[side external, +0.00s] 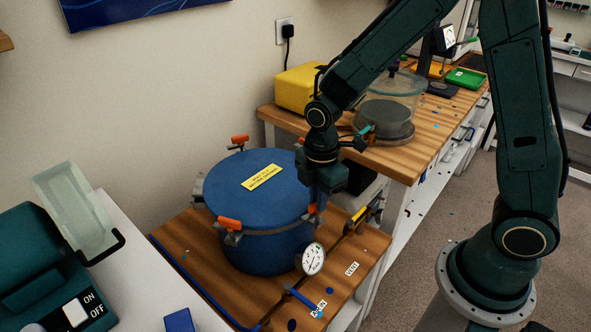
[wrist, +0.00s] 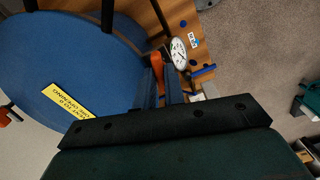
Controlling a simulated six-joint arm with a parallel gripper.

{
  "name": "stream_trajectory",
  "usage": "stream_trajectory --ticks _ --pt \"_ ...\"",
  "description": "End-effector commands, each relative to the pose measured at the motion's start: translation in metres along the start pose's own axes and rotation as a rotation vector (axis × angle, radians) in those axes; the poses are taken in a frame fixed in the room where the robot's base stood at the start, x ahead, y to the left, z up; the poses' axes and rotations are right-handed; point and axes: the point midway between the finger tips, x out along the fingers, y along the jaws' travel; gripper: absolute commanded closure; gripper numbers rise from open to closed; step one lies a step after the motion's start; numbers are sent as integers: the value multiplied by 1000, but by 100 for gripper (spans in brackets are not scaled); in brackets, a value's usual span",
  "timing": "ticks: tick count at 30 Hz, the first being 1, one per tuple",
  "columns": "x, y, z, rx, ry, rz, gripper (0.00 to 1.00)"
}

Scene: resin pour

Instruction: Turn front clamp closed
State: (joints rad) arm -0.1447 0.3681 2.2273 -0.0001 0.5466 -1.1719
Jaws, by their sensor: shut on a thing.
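The blue pressure pot (side external: 255,205) stands on a wooden bench top, its lid on, with a yellow label (side external: 263,177) on top. Clamps with orange handles sit around its rim: one at the lower left (side external: 229,224) and one at the back (side external: 240,139). My gripper (side external: 318,200) points down at the right side of the rim. It is shut on another clamp's orange handle (wrist: 158,72), which shows between the fingers in the wrist view. In the side view my gripper mostly hides this clamp, so I cannot tell how far it is turned.
A pressure gauge (side external: 313,259) and a blue valve handle (side external: 301,296) are close to the gripper, near the AIR IN label (side external: 319,309). A glass chamber (side external: 387,108) stands on the bench behind. A machine with ON/OFF switch (side external: 75,312) is at lower left.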

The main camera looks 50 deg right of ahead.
Motion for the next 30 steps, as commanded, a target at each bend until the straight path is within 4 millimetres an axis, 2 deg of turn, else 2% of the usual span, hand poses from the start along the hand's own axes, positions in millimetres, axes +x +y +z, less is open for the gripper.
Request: stream_trajectory --ticks 30 --pt "-1 0 0 955 1 1 100"
